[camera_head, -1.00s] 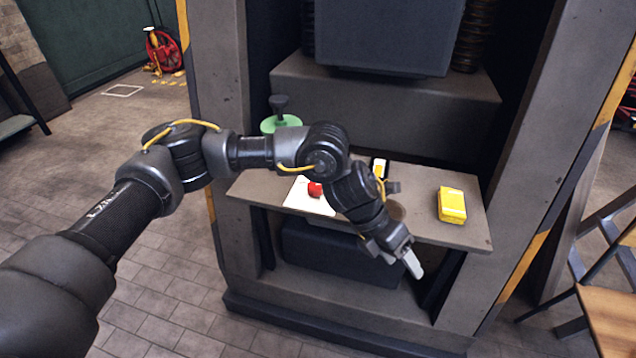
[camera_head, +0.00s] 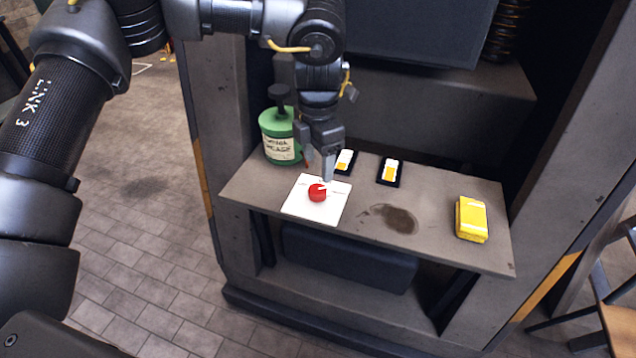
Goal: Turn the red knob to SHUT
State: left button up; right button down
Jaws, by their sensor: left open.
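The red knob (camera_head: 317,193) is a small round knob on a white square plate (camera_head: 301,210) lying on the grey shelf. Lettering on the plate is too small to read. A small white mark shows on the knob's upper right. My left gripper (camera_head: 318,176) hangs pointing down just above and behind the knob, with its jaws open. One finger's tip is near the knob's upper right edge; I cannot tell whether it touches. My right gripper is not in view.
A green grease can (camera_head: 279,136) stands left of my gripper. A yellow box (camera_head: 471,219) lies at the shelf's right. The shelf (camera_head: 440,222) has a dark stain.

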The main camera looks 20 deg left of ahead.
aim_at(318, 189)
pick_arm(q)
notch_tip(318, 189, down, 7)
jog(key=shift+f, duration=0.2)
jog(key=shift+c, duration=0.2)
jog(key=c, duration=0.9)
